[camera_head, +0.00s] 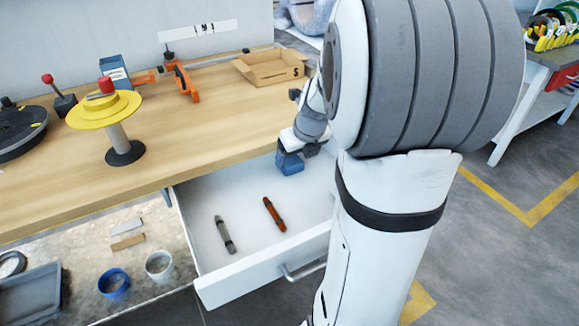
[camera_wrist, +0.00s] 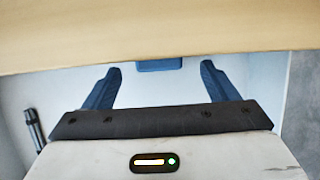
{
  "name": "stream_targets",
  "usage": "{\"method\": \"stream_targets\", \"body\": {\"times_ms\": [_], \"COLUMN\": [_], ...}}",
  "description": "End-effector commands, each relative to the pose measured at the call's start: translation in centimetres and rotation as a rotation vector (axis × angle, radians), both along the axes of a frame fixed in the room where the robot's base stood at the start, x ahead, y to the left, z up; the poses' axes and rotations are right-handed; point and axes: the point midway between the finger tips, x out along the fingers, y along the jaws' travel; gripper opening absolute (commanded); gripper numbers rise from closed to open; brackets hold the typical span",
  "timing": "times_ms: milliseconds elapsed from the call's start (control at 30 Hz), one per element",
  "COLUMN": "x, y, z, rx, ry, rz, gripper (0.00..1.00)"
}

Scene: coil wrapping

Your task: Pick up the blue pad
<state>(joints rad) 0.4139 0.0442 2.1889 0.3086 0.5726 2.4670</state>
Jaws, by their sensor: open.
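The blue pad (camera_wrist: 160,65) lies on the white drawer floor in the wrist view, partly hidden by the wooden table edge above it. My gripper (camera_wrist: 160,70) is open, with its two blue fingers apart and the pad showing between and just beyond their tips. I cannot tell whether the fingers touch it. In the head view my gripper (camera_head: 290,162) is over the back right of the open drawer (camera_head: 255,270). I cannot make out the pad apart from the blue fingers there.
A grey tool (camera_head: 225,235) and an orange tool (camera_head: 274,214) lie in the drawer. The wooden tabletop (camera_head: 200,120) overhangs the drawer's back. On it stand a yellow spool (camera_head: 104,107), an orange clamp (camera_head: 186,82) and a cardboard tray (camera_head: 270,68). The drawer's front is clear.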

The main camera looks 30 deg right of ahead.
Motion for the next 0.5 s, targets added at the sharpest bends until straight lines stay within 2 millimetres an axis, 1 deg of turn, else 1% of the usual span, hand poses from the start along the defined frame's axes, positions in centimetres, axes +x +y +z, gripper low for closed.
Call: {"method": "stream_targets", "body": {"times_ms": [100,233,333,500], "x": [0.7,1.5,1.8,1.8], "y": [0.2,0.3,0.3,0.3], "z": [-1.9,-3.7,-4.2,-4.0], "rx": [0.0,0.0,-0.001,-0.002], "ry": [0.002,0.001,-0.002,-0.003], "rz": [0.002,0.003,0.002,0.002], "gripper": [0.8,0.8,0.8,0.8]}}
